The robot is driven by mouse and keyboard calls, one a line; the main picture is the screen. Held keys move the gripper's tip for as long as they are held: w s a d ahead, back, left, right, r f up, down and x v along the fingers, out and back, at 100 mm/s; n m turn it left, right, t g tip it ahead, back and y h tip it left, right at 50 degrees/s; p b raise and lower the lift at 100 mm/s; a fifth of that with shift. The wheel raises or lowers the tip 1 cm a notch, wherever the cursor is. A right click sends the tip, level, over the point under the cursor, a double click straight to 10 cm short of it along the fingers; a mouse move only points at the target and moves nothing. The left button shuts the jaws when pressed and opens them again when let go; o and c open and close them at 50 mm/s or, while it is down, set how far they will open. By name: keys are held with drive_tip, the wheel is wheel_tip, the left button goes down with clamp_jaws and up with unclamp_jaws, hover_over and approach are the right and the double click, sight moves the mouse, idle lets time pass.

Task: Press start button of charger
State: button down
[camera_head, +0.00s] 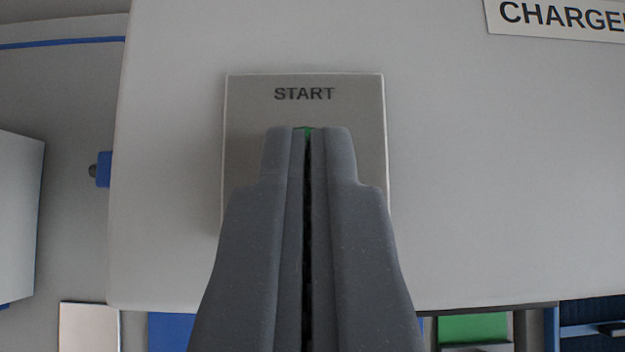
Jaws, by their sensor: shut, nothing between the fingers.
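The charger (500,180) is a large light grey housing that fills most of the view, with a partly cut-off "CHARGER" label (560,17) at the top right. On it is a grey plate (245,110) marked "START". My gripper (308,132) is shut and empty, with its dark fingertips in front of the middle of the plate, below the word. A small bit of green, the start button (305,130), shows at the fingertips. The fingers hide the rest of it. I cannot tell whether the tips touch the button.
A blue part with a dark knob (103,169) sticks out at the charger's left edge. A light grey box (18,215) stands at the far left. Below the charger are a pale panel (90,327), a green block (474,328) and dark blue parts (590,312).

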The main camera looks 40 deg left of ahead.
drive_tip(key=shift+s+f, duration=0.2)
drive_tip(key=shift+f, duration=0.55)
drive_tip(key=shift+r, duration=0.1)
drive_tip(key=shift+w+r, duration=0.1)
drive_tip(key=shift+r, duration=0.25)
drive_tip(key=r, duration=0.4)
drive_tip(key=shift+d+r, duration=0.25)
drive_tip(key=shift+r, duration=0.15)
drive_tip(key=b+v, duration=0.1)
drive_tip(key=v, duration=0.8)
drive_tip(key=shift+r, duration=0.25)
drive_tip(key=s+d+r+m+t+h+b, duration=0.2)
drive_tip(key=d+r, duration=0.3)
drive_tip(key=d, duration=0.5)
drive_tip(key=s+d+r+m+t+h+b, duration=0.2)
drive_tip(key=s+d+r+m+t, duration=0.2)
drive_tip(key=d, duration=0.6)
drive_tip(key=s+d+r+m+t+h+b, duration=0.2)
drive_tip(key=s+d+r+m+t+h, duration=0.1)
drive_tip(key=d+r, duration=0.4)
drive_tip(key=d, duration=0.3)
drive_tip(key=shift+d+r+m+b, duration=0.2)
drive_tip(key=shift+m+b, duration=0.1)
drive_tip(key=shift+m, duration=0.1)
